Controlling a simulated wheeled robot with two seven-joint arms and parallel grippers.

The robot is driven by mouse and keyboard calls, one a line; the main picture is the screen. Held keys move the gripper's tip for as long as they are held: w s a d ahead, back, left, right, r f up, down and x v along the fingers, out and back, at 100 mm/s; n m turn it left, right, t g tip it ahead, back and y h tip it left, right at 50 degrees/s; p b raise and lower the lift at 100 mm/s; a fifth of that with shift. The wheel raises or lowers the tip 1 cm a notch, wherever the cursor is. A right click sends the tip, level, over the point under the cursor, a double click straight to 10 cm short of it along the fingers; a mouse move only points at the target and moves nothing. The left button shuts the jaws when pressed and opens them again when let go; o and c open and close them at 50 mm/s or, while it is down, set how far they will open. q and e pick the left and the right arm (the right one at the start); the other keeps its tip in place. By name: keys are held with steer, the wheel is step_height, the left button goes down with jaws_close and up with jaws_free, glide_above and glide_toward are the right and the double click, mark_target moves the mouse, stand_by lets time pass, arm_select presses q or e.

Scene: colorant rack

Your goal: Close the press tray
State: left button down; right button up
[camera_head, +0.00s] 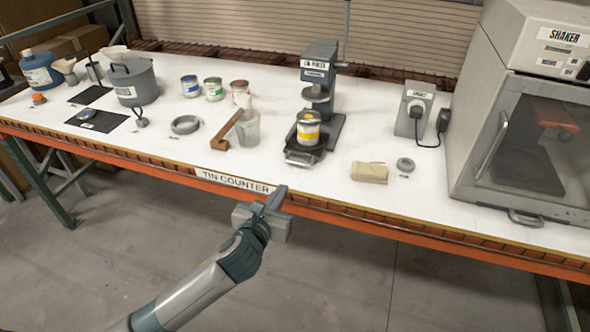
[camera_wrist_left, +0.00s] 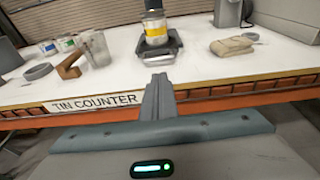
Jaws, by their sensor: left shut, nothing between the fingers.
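The lid press (camera_head: 319,90) stands upright on the white counter, a little right of the middle in the head view. Its tray (camera_head: 303,156) sticks out at the front, with a handle at its near edge. A tin with a yellow label (camera_head: 308,128) stands on the tray, below the press head. The tray (camera_wrist_left: 160,54) and the yellow-labelled tin (camera_wrist_left: 155,28) also show in the left wrist view. My left gripper (camera_head: 275,196) is shut and empty in front of the counter's front edge, short of the tray. My right gripper is not in view.
A clear cup (camera_head: 248,130) and a brown wooden piece (camera_head: 228,133) stand left of the press. A folded tan cloth (camera_head: 369,172) and a grey ring (camera_head: 405,164) lie to its right. The orange counter edge (camera_head: 330,209) lies beyond my left gripper. The shaker cabinet (camera_head: 530,130) fills the right.

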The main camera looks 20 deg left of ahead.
arm_select(q)
steer(key=p, duration=0.3)
glide_toward(304, 150)
steer(key=shift+w+f, duration=0.25)
steer(key=shift+f, duration=0.95)
steer(key=x, duration=0.2)
steer(key=r+b+x, duration=0.1)
steer(key=x, duration=0.5)
steer(key=shift+w+r+b, duration=0.3)
steer(key=shift+w+b, duration=0.05)
steer(key=shift+r, duration=0.3)
steer(key=shift+w, duration=0.1)
